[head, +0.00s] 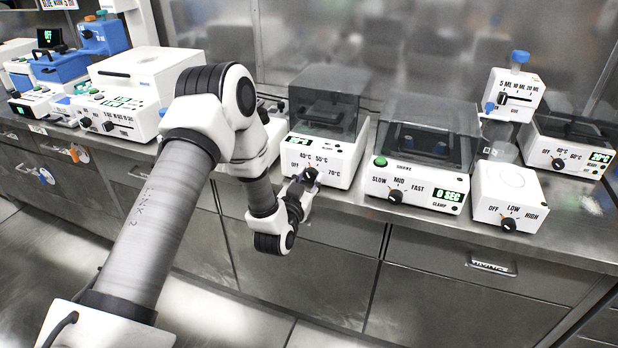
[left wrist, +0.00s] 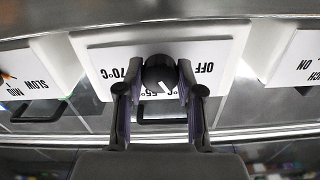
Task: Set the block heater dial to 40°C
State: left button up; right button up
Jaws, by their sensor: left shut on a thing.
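The block heater (head: 325,150) is a white box with a dark clear lid, labelled OFF, 40°C, 55°C and 70°C on its front. Its black dial (head: 311,173) is partly hidden by my left gripper (head: 300,184). The left wrist view shows the panel upside down, with the dial (left wrist: 158,70) between the two fingers of my left gripper (left wrist: 160,82), which is shut on it. The dial's white mark points down and slightly right there, near the partly covered 55°C label. The 40°C label is hidden by a finger there. My right gripper is not in view.
A shaker (head: 418,180) with SLOW, MID and FAST stands right of the heater. A small OFF, LOW, HIGH device (head: 508,195) stands farther right. Other white instruments (head: 120,105) stand on the left. The devices sit close together along the steel bench; drawers lie below.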

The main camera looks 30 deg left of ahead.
pick_arm(q)
jog(key=o, duration=1.2)
jog(key=shift+c, duration=0.2)
jog(key=v, duration=1.2)
